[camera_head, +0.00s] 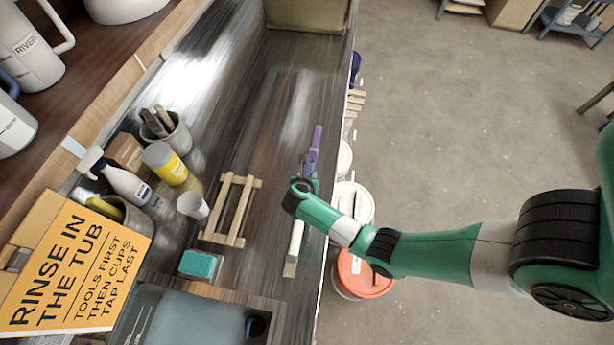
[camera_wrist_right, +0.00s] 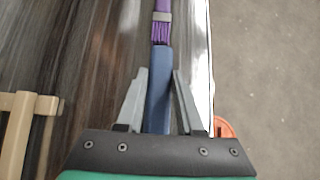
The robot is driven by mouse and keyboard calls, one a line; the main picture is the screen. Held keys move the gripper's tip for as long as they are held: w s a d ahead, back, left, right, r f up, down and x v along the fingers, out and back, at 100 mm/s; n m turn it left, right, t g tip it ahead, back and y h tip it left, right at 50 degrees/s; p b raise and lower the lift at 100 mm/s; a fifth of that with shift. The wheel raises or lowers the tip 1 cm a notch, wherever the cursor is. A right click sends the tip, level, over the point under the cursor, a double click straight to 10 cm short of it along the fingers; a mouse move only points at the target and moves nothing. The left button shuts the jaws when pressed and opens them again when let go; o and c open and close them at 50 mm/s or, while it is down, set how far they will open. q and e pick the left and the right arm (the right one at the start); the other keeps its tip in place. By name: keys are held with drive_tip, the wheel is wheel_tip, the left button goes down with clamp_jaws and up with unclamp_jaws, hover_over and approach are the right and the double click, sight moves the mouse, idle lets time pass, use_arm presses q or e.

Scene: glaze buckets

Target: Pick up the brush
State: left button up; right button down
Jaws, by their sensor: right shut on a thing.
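In the head view a purple brush (camera_head: 316,138) lies on the dark counter near its right edge, just beyond my right gripper (camera_head: 304,180). In the right wrist view the purple brush (camera_wrist_right: 160,30) shows a grey band and purple bristles toward me. A blue bar (camera_wrist_right: 159,90) lies in line with it, between the fingers of my right gripper (camera_wrist_right: 160,73). The gripper is shut on this bar. I cannot tell whether bar and brush are joined. A second, pale-handled brush (camera_head: 294,245) lies nearer, below the gripper in the head view. My left gripper is not in view.
A wooden rack (camera_head: 231,209), a teal sponge (camera_head: 200,265), a white cup (camera_head: 192,205) and a yellow-labelled jar (camera_head: 165,163) stand left. An orange-lidded bucket (camera_head: 362,275) stands beyond the counter's right edge. A "rinse in the tub" sign (camera_head: 65,265) is front left.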

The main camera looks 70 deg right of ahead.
use_arm(q)
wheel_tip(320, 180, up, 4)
drive_tip(key=p, duration=0.2)
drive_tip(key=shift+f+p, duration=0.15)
drive_tip(key=shift+p, duration=0.15)
use_arm(e)
drive_tip(key=s+a+r, duration=0.8)
drive_tip(key=s+r, duration=0.1)
drive_tip(key=s, duration=0.1)
drive_tip(key=shift+s+a, duration=0.15)
drive_tip(key=shift+a, duration=0.25)
